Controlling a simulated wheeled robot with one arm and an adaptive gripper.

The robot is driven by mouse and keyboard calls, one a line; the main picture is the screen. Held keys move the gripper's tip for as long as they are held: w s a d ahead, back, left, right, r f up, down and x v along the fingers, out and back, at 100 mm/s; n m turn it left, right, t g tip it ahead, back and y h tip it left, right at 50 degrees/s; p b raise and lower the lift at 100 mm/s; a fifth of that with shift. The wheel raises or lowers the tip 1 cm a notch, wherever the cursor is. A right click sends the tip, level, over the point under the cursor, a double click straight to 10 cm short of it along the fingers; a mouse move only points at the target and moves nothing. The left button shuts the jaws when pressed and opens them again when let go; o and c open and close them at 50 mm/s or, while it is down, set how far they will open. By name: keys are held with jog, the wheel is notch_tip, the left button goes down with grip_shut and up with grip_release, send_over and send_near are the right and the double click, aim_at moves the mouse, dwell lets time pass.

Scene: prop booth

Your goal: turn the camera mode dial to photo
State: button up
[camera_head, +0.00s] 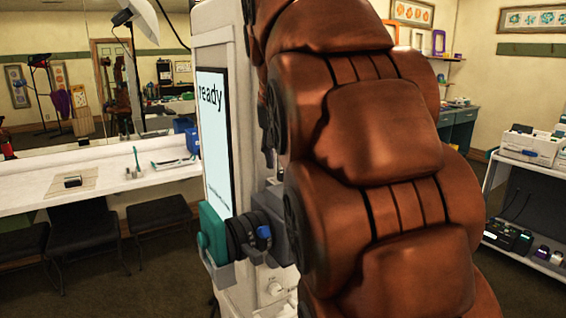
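A white booth (212,32) stands at the middle left with a lit screen (212,130) that reads "ready". Below the screen a teal block (212,233) sits beside a black ribbed cylinder (243,235) with a small blue part on it, and a grey block (280,222) is at its right. This looks like the camera, but I cannot make out a mode dial or its setting. A small pale knob (276,288) shows lower on the booth. My brown arm fills the middle and hides much of the booth. My gripper is not visible.
A white counter (100,177) with a small black object on a tan mat (68,188) runs along the mirror at left, with black stools (85,230) under it. A shelf (530,255) with boxes and devices stands at right. Some floor is open at left.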

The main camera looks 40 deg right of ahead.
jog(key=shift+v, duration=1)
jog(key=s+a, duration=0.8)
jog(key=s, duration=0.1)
